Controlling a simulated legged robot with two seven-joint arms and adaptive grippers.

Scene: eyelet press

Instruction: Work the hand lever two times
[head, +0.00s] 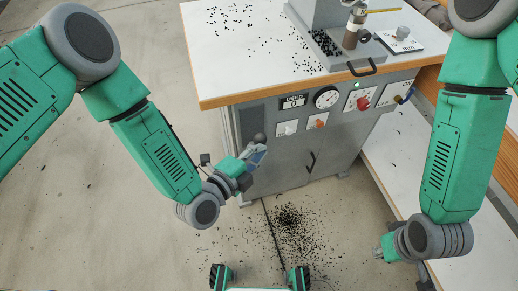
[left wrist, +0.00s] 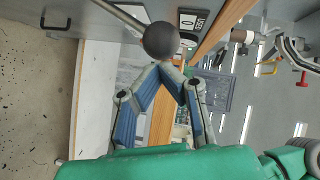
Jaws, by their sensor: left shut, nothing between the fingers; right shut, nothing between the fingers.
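The hand lever shows a dark round knob (head: 259,138) at the front left of the grey press cabinet. In the left wrist view the knob (left wrist: 161,41) sits on a pale metal rod (left wrist: 122,14). My left gripper (head: 260,152) is shut and empty, its fingertips (left wrist: 165,68) just below the knob in the wrist view; I cannot tell whether they touch it. My right gripper (head: 383,250) is low at the right, away from the lever; its fingers are mostly hidden. A counter (head: 293,101) on the panel appears to read 0.
The panel has a gauge (head: 327,97), a red knob (head: 363,103) and switches. More eyelets lie on the floor (head: 290,220). A low white shelf (head: 400,165) stands to the right.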

